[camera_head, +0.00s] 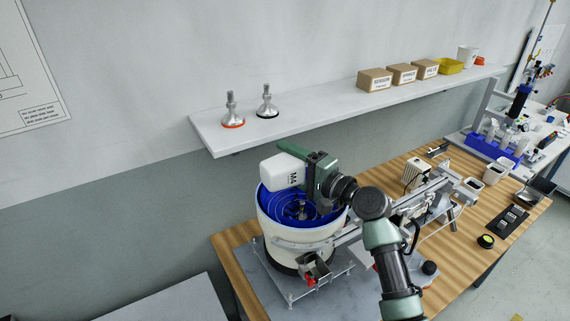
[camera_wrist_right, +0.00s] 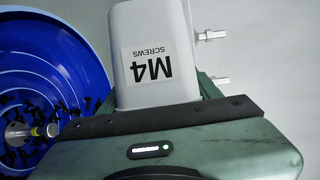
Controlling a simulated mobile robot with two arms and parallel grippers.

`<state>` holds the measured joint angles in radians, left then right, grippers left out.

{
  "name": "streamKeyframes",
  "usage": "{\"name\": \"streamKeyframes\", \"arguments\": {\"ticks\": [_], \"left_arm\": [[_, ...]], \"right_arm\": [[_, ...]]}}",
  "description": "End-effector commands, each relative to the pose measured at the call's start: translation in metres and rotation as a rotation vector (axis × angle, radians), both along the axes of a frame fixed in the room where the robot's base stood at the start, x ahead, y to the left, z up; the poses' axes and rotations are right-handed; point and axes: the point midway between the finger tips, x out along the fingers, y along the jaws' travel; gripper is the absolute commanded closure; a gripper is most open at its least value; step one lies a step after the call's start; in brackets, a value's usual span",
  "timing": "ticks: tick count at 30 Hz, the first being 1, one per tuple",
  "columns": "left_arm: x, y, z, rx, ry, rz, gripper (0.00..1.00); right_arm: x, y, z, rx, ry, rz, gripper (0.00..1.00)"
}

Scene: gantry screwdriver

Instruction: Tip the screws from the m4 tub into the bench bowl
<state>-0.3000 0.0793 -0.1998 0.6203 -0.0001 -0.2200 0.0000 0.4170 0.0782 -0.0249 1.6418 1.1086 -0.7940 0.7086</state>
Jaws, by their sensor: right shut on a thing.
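The white M4 tub (camera_head: 282,171) is tilted on its side above the blue bench bowl (camera_head: 270,204) in the head view. My right gripper (camera_head: 312,172) is shut on the tub. In the right wrist view the tub (camera_wrist_right: 153,35) shows its "M4 screws" label upside down, between the jaws. The blue bowl (camera_wrist_right: 50,55) is to its left there, with several dark screws (camera_wrist_right: 20,132) lying around its centre post. The inside of the tub is hidden. My left gripper is not in view.
The bowl sits in a cream drum (camera_head: 290,237) on a plate on the wooden bench (camera_head: 235,262). A wall shelf (camera_head: 330,103) behind holds metal feet, cartons and a yellow bin (camera_head: 450,66). Machinery and white tubs (camera_head: 495,172) crowd the bench to the right.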

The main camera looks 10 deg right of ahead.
Motion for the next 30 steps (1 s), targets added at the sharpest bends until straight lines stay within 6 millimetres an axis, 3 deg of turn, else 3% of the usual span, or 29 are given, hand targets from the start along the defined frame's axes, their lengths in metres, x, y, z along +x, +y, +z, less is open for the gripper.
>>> {"name": "streamKeyframes", "arguments": {"ticks": [18, 30], "left_arm": [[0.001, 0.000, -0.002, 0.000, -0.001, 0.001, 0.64], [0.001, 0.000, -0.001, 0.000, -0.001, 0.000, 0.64]], "right_arm": [[0.007, -0.018, 0.001, 0.504, 0.203, 0.000, 0.85], [0.009, -0.022, -0.001, 0.624, 0.254, 0.000, 0.85]]}}
